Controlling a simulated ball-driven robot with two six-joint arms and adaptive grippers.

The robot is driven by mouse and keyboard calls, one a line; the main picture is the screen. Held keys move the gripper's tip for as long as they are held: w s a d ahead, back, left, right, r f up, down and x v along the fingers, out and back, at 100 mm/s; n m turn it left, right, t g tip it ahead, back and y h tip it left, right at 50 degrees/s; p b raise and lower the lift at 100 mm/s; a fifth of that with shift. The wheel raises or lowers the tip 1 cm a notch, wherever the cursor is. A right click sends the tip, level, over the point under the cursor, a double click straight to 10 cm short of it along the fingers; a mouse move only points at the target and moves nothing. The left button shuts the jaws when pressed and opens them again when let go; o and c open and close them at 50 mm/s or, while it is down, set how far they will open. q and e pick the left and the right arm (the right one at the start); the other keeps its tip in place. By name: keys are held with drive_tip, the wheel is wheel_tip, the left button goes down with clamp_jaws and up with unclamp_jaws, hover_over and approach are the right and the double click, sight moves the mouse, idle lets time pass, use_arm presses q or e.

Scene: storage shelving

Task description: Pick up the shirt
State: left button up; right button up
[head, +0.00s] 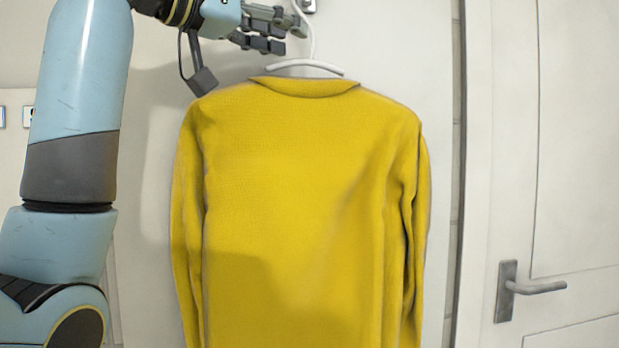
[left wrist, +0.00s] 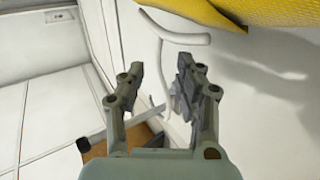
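A yellow long-sleeved shirt (head: 300,190) hangs upright on a white hanger (head: 305,66) against a pale wall panel. Its lower edge is out of the head view. The hanger's hook rises to a small metal wall hook (head: 307,5) at the top edge. My left gripper (head: 292,33) is beside the hanger's neck, just left of it and above the collar. In the left wrist view my left gripper (left wrist: 160,72) is open, and the white hanger (left wrist: 178,38) shows ahead of its fingers. Contact cannot be told. A bit of shirt (left wrist: 275,10) shows top right. My right gripper is not in view.
A white door (head: 575,150) with a grey lever handle (head: 530,288) stands to the right of the shirt. A brown object (left wrist: 125,142) shows low behind the gripper in the left wrist view. The wall right of the shirt is clear.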

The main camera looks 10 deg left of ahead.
sight(309, 41)
use_arm(q)
drive_tip(key=p+x, duration=0.1)
drive_tip(key=x, duration=0.3)
drive_tip(key=shift+a, duration=0.1)
clamp_jaws()
